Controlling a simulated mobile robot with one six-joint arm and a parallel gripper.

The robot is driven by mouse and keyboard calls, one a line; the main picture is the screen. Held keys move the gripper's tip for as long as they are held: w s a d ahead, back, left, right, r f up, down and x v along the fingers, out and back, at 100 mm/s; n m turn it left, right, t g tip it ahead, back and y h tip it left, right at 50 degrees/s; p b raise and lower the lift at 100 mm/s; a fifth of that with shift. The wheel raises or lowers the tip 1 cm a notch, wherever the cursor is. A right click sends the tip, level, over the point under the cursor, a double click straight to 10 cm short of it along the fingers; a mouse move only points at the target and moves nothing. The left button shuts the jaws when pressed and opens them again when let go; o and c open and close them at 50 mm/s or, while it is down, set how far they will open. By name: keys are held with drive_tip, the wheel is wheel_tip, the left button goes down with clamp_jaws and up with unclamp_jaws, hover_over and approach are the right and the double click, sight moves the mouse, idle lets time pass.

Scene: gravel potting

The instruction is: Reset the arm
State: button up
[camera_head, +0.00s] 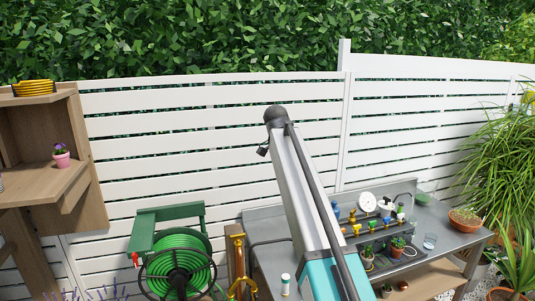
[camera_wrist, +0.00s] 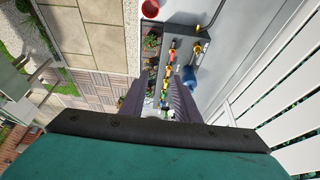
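My gripper (camera_wrist: 156,97) shows in the wrist view as two dark fingers standing apart, with the bench below seen between them. Nothing is held between the fingers. In the head view my arm rises up and away over the grey bench, in front of the white fence. Only a small dark part shows past the arm's far end there, and the fingers cannot be made out. The gripper is high above the bench and touches nothing that I can see.
The metal bench (camera_head: 455,240) carries pots, a tap and bottles. A white slatted fence (camera_head: 150,130) runs behind it. A green hose reel (camera_head: 180,262) stands left of the bench. A wooden shelf (camera_head: 50,180) with a pink pot (camera_head: 62,160) is at far left.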

drive_tip(key=s+d+f+n+y, duration=0.1)
drive_tip(key=s+d+f+n, duration=0.2)
drive_tip(key=f, duration=0.9)
drive_tip(key=s+f+n, duration=0.3)
drive_tip(key=s+f, duration=0.3)
drive_tip(key=f, duration=0.6)
drive_tip(key=s+d+f+n+y, duration=0.1)
drive_tip(key=s+d+f+n, duration=0.2)
drive_tip(key=f, duration=0.9)
drive_tip(key=s+f+n+g+y+b, duration=0.2)
drive_tip(key=s+f+n+g+b, duration=0.3)
drive_tip(key=s+f, duration=3.7)
drive_tip(key=g+b, duration=0.2)
drive_tip(key=b, duration=0.3)
drive_tip(key=shift+s+f+n, duration=0.2)
drive_tip(key=shift+s+n, duration=0.1)
drive_tip(key=shift+s, duration=0.1)
